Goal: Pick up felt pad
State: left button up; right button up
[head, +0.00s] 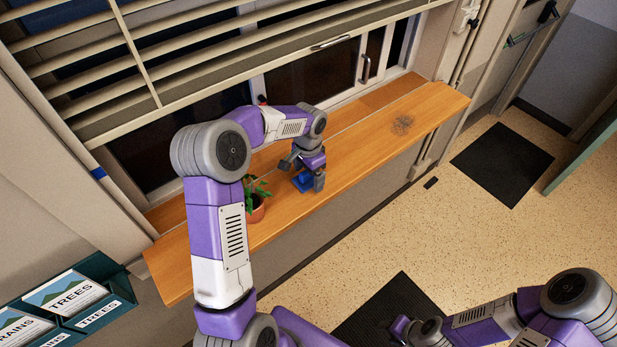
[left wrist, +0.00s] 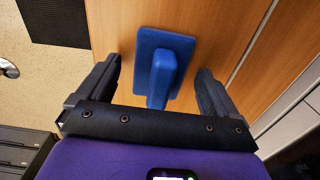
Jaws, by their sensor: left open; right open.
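The blue felt pad (head: 302,181) lies on the wooden window shelf, partly hidden under my left gripper. In the left wrist view the felt pad (left wrist: 165,62) shows a flat rectangular base with a raised blue grip on it. My left gripper (head: 306,178) is open over the pad. In the left wrist view its two fingers (left wrist: 160,88) stand on either side of the pad, with gaps between, so the pad is not held. My right gripper (head: 402,328) is low at the bottom right of the head view, above the floor, away from the shelf.
The wooden shelf (head: 375,142) runs under the window. A potted plant (head: 256,205) stands on it just left of my left gripper. A dark smudge (head: 403,123) marks the shelf's right part, which is otherwise clear. A booklet rack (head: 112,277) is at lower left.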

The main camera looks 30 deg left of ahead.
pick_arm(q)
jog(key=c, duration=1.1)
jog(key=shift+c, duration=0.2)
notch_tip(320, 180, up, 10)
jog(key=shift+p, duration=0.35)
